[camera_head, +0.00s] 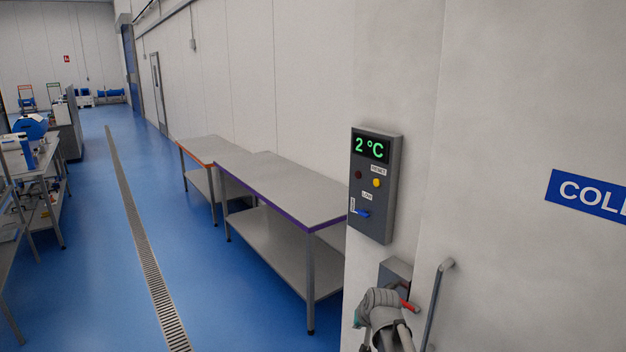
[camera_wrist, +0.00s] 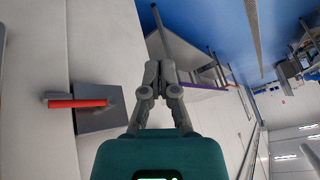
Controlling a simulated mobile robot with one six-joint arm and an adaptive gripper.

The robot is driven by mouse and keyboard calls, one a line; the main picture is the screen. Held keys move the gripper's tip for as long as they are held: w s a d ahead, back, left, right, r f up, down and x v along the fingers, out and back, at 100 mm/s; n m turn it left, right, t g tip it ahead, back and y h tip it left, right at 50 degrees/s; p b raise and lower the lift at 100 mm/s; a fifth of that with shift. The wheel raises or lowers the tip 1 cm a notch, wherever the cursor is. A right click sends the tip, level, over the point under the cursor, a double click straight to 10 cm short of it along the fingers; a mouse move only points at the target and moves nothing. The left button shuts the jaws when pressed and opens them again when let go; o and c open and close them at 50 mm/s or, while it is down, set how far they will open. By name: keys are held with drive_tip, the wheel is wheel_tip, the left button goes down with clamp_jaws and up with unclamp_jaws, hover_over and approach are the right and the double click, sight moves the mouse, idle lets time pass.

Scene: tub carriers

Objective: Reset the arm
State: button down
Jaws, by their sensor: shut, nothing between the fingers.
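My gripper (camera_wrist: 160,78) is shut and empty in the wrist view, its two grey fingers together ahead of the teal wrist body. It is in the air, apart from the wall. In the head view, part of my grey arm (camera_head: 384,318) shows at the bottom, in front of the wall; the fingers cannot be made out there. Beside the gripper in the wrist view is a grey wall box (camera_wrist: 98,118) with a red handle (camera_wrist: 77,103). The same box (camera_head: 396,272) and red handle (camera_head: 409,305) show behind my arm in the head view.
A grey control panel (camera_head: 373,220) on the wall reads 2 °C, with a yellow button and blue lever. A vertical bar handle (camera_head: 437,300) stands right of my arm. Steel tables (camera_head: 290,187) line the wall at left. The blue floor aisle (camera_head: 95,230) is clear.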

drive_tip(key=s+d+f+g+h+b, duration=0.1)
drive_tip(key=s+d+f+g, duration=0.1)
drive_tip(key=s, duration=0.6)
drive_tip(key=s+d+f+n+g+h+b, duration=0.1)
drive_tip(key=s+d+f+g, duration=0.1)
drive_tip(key=s, duration=0.5)
wheel_tip(320, 180, down, 2)
drive_tip(key=shift+s+d+g+b, duration=0.25)
drive_tip(key=shift+s+g+b, duration=0.15)
drive_tip(key=shift+g, duration=0.5)
